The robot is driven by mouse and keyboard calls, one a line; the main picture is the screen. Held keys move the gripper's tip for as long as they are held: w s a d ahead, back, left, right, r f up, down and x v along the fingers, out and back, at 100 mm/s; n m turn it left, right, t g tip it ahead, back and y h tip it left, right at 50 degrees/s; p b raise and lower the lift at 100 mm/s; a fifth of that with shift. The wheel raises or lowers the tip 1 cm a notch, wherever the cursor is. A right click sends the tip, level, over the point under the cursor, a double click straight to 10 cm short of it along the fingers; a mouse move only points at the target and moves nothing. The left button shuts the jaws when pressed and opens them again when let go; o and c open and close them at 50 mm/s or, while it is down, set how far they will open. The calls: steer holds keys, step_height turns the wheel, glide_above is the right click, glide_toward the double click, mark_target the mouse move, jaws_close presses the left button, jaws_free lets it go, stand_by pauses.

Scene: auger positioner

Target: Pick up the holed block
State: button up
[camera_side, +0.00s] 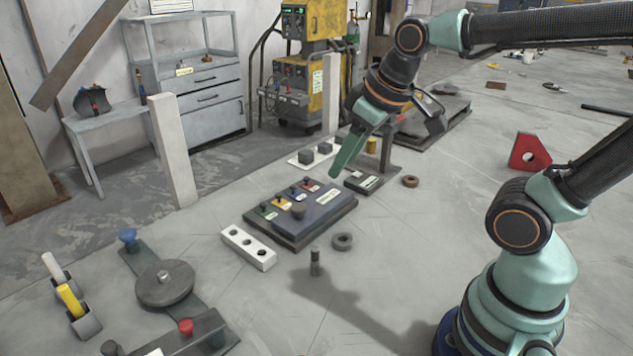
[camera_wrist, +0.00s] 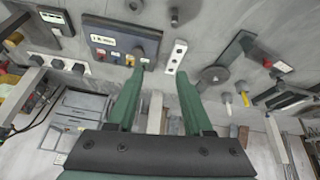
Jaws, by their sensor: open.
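The holed block, a white bar with a row of dark round holes in its top (camera_side: 248,248), lies flat on the floor in front of the dark button panel in the side view. In the wrist view it (camera_wrist: 176,57) shows beyond my fingertips, nearer the right finger. My gripper (camera_side: 342,168) is in the air above and behind the panel in the side view, well apart from the block. In the wrist view my two green fingers (camera_wrist: 158,76) are spread with nothing held between them. In the side view the second finger is hard to make out.
The button panel (camera_side: 322,215) stands beside the block. A round disc fixture (camera_side: 164,284) is at front left, by a pale post (camera_side: 172,150). A red holed piece (camera_side: 529,152) lies far right.

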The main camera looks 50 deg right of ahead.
steer(key=w+a+n+g, duration=0.2)
steer(key=w+n, duration=0.3)
steer(key=w, duration=0.1)
steer(key=n+g, duration=0.3)
steer(key=n, duration=0.8)
glide_above(253, 247)
step_height(253, 247, down, 14)
step_height(253, 247, down, 11)
steer(key=shift+s+f, duration=0.1)
steer(key=shift+f, duration=0.05)
jaws_close()
